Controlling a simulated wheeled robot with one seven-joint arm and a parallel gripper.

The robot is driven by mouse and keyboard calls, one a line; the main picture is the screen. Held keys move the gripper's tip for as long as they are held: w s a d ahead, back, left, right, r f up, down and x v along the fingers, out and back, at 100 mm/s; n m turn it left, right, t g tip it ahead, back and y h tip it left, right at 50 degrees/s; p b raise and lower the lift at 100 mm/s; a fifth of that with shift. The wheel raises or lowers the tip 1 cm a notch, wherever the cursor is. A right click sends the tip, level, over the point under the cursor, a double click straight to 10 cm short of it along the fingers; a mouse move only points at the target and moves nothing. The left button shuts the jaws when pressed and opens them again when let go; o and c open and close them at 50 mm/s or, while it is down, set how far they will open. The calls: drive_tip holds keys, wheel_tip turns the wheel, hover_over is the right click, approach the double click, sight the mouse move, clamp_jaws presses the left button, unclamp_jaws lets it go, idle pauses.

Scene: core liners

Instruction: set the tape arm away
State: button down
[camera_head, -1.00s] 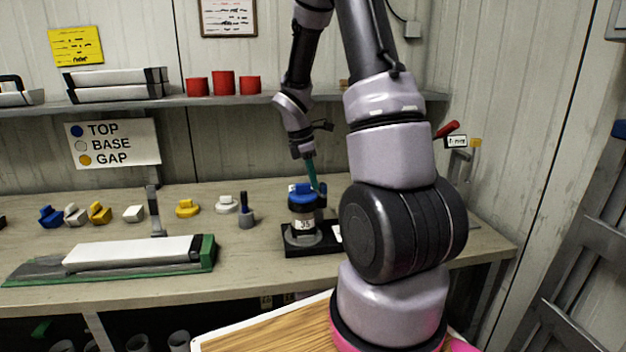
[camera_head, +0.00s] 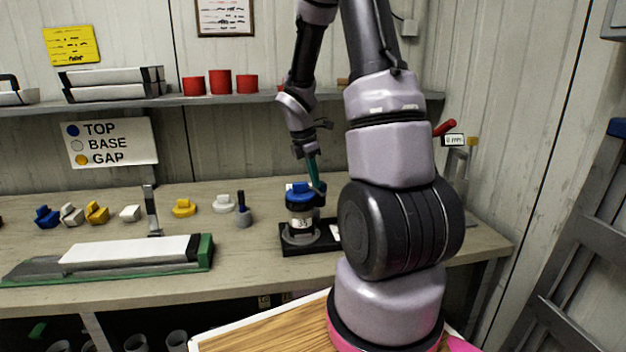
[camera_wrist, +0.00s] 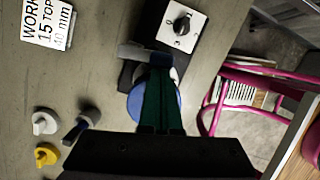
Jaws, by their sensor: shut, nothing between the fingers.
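My gripper (camera_head: 314,187) has teal fingers and is shut and empty, pointing down at the blue-capped cylinder (camera_head: 302,215). This stands upright on a black base (camera_head: 290,250) on the bench. In the wrist view the fingers (camera_wrist: 163,128) overlap the blue cap (camera_wrist: 138,106), and a dark grey bar (camera_wrist: 131,51) lies beside their tips. This bar may be the tape arm; I cannot tell for sure, nor whether the fingers touch it. The base carries a white plate with a black knob (camera_wrist: 182,25) in the wrist view.
A white-topped tray with green ends (camera_head: 205,250) lies at the bench's left front. A red-handled fixture (camera_head: 444,128) is at the back right. A shelf (camera_head: 220,100) runs above.

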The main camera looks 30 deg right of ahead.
drive_tip(key=d+n, duration=0.1)
drive_tip(key=n, duration=0.2)
drive_tip(key=shift+s+d+t, duration=0.35)
drive_tip(key=shift+d+t, duration=0.05)
drive_tip(key=shift+w+d+n+t, duration=0.1)
drive_tip(key=shift+d+n+t, duration=0.3)
drive_tip(key=shift+d+n, duration=1.15)
